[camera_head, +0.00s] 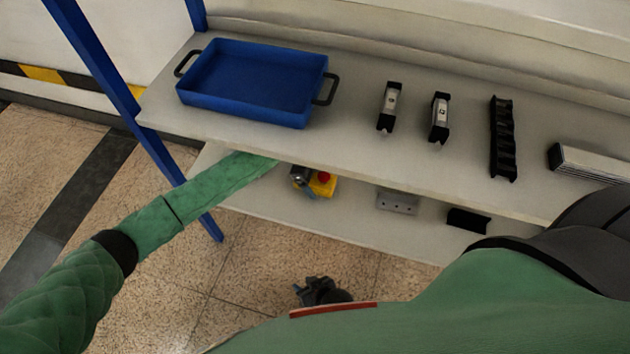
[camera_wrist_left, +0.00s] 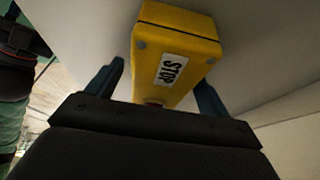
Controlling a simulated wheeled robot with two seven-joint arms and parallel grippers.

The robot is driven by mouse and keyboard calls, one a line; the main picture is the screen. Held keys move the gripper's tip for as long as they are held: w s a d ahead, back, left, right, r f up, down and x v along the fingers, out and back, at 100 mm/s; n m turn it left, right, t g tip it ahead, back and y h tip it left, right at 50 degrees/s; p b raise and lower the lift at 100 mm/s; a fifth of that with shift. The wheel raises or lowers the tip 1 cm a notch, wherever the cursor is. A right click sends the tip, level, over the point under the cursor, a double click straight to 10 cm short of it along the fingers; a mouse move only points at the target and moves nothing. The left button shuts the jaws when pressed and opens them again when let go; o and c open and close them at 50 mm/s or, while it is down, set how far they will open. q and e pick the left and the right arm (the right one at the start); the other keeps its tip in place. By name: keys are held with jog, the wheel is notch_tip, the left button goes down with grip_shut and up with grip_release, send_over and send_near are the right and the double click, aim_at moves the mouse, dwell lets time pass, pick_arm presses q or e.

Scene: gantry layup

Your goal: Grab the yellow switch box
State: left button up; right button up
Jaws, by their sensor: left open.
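The yellow switch box (camera_head: 328,188) with a red button sits on the lower shelf, below the front edge of the upper shelf. In the left wrist view the yellow switch box (camera_wrist_left: 185,45) carries a white STOP label. My left gripper (camera_head: 305,182) is at the box's left side in the head view, partly covering it. In the wrist view my left gripper (camera_wrist_left: 162,82) is open, with a finger on each side of the near end of the box; contact cannot be told. My right gripper (camera_head: 320,292) is low over the floor, away from the shelves; its jaws are unclear.
The upper shelf (camera_head: 350,150) hangs close over my left forearm. It holds a blue tray (camera_head: 250,82), several small black and grey parts, and a black strip (camera_head: 502,138). A grey block (camera_head: 397,201) and a black part (camera_head: 467,220) lie right of the box. A blue post (camera_head: 140,115) stands left.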

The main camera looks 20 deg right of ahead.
pick_arm(q)
jog(key=c, duration=1.2)
jog(key=shift+r, duration=0.1)
